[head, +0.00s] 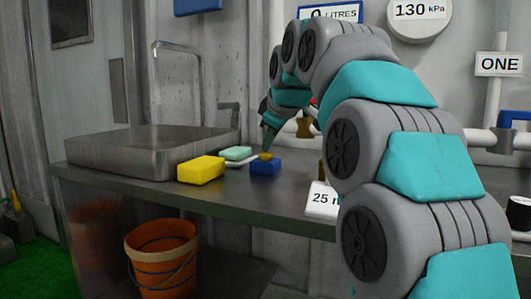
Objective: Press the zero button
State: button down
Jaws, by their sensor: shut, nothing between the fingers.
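A small blue block (265,168) with an orange-brown cap (265,156) on top sits on the metal bench. It looks like a push button, but I see no word "zero" on it. My gripper (267,148) points down just above the cap, its fingers together and empty. I cannot tell whether the tip touches the cap. My arm covers much of the right side of the view.
A yellow sponge (201,170), a pale green block (236,153) and a metal basin (135,152) are left on the bench (225,198). A white "25" label (323,201), a "130 kPa" gauge (419,11) and a "ONE" sign (499,64) show right. An orange bucket (162,258) stands below.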

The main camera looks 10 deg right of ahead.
aim_at(268, 154)
jog(key=shift+f, duration=0.2)
jog(key=shift+r, duration=0.15)
jog(key=shift+r+p, duration=0.7)
jog(key=shift+r, duration=0.15)
jog(key=shift+r, duration=0.1)
jog(key=shift+r+p, duration=2)
jog(key=shift+r, duration=0.45)
